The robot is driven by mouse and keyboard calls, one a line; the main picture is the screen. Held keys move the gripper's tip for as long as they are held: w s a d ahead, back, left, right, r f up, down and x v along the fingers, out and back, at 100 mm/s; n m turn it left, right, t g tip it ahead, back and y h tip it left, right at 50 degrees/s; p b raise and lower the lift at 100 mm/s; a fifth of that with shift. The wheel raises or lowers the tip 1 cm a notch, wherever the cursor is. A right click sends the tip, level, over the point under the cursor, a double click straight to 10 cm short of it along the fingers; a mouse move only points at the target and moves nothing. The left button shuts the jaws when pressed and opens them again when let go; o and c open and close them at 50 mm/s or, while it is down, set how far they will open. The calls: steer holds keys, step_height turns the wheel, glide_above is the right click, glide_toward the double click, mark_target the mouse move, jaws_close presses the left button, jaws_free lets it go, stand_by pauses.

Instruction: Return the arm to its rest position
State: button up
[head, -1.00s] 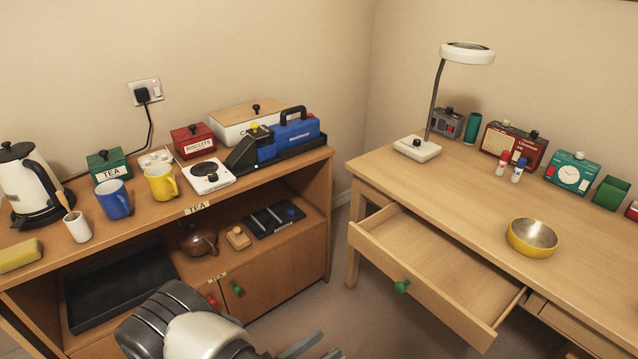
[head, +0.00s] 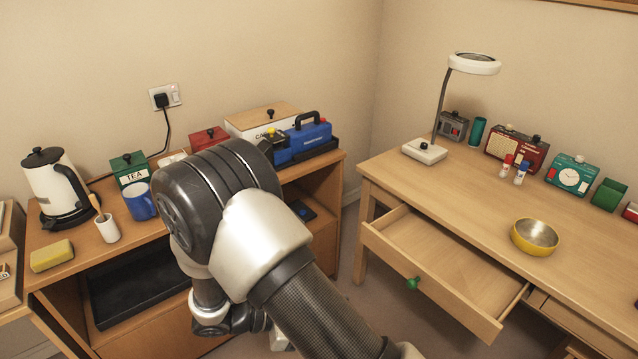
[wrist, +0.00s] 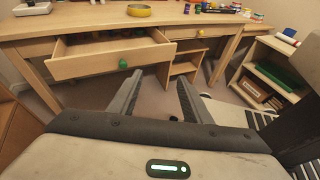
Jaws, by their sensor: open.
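My arm fills the lower middle of the head view, folded in front of the low cabinet; its gripper end is hidden or out of sight there. In the wrist view my gripper (wrist: 158,98) shows with its two fingers apart and nothing between them. It points toward the desk (wrist: 215,24), with bare floor beyond the fingertips. The desk drawer (head: 435,265) stands pulled out, with a green knob (head: 413,283) on its front. The drawer also shows in the wrist view (wrist: 95,62), ahead of the fingers and apart from them.
The cabinet (head: 62,262) at left bears a kettle (head: 57,187), a blue mug (head: 139,202), a TEA box (head: 129,168) and a blue toolbox-like case (head: 302,140). The desk (head: 470,190) bears a lamp (head: 474,64) and a yellow bowl (head: 535,237). Floor shows between cabinet and desk.

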steer(key=s+d+r+m+y+p, duration=0.3)
steer(key=r+m, duration=0.3)
steer(key=r, duration=0.8)
steer(key=s+d+r+m+t+y+p, duration=0.1)
steer(key=s+d+r+m+y+p, duration=0.2)
steer(key=r, duration=1.1)
steer(key=s+d+r+m+t+y+p, duration=0.1)
steer(key=s+d+r+m+y+p, duration=0.2)
steer(key=r+m+y+p, duration=0.4)
step_height(320, 180, up, 8)
steer(key=d+m+p, duration=0.1)
steer(key=m, duration=0.3)
steer(key=shift+s+y, duration=0.2)
steer(key=shift+y, duration=0.2)
steer(key=shift+d+f, duration=0.1)
steer(key=shift+d, duration=0.05)
